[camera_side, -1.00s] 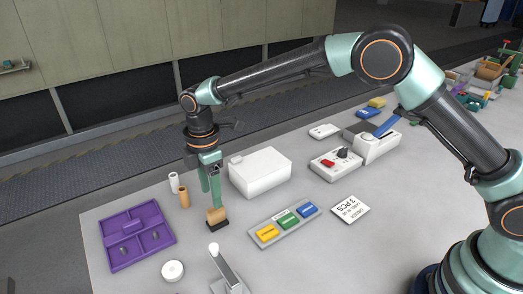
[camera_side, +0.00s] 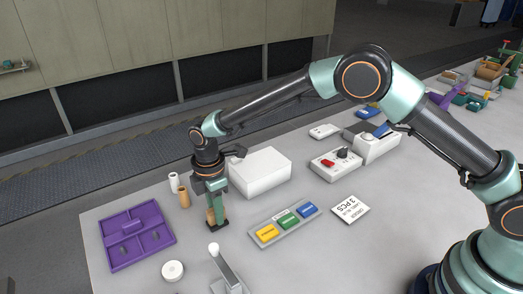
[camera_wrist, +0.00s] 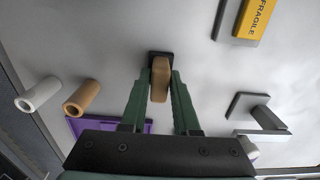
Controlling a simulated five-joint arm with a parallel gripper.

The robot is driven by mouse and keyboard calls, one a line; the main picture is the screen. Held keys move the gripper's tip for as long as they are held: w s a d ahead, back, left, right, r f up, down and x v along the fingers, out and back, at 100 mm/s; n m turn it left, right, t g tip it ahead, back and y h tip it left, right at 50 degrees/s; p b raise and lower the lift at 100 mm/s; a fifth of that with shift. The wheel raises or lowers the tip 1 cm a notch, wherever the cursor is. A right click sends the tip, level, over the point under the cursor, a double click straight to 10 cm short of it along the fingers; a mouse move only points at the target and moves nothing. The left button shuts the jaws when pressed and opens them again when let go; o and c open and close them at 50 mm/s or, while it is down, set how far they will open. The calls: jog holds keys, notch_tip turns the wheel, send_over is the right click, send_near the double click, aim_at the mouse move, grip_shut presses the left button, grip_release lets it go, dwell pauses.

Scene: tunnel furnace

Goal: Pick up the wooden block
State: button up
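The wooden block (camera_side: 212,216) stands on a small black base (camera_side: 222,225) on the grey table, partly hidden by my gripper in the side view. My gripper (camera_side: 216,214) is down around it, with green fingers pointing at the table. In the wrist view, the tan block (camera_wrist: 160,80) stands between the two fingertips (camera_wrist: 161,82) of my gripper. The fingers are apart, one on each side of the block, with a narrow gap visible on the right side. Whether the left finger touches the block is hard to tell.
A white box (camera_side: 262,170) stands close behind my gripper. A tan cylinder (camera_side: 184,198) and a white cylinder (camera_side: 174,183) stand to the left. A purple tray (camera_side: 110,225) lies further left, and a grey tray with coloured blocks (camera_side: 262,226) lies right. A lever stand (camera_side: 228,272) is in front.

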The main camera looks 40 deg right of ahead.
grip_shut()
jog(key=shift+r, duration=0.1)
notch_tip(320, 180, up, 20)
dwell(0.4)
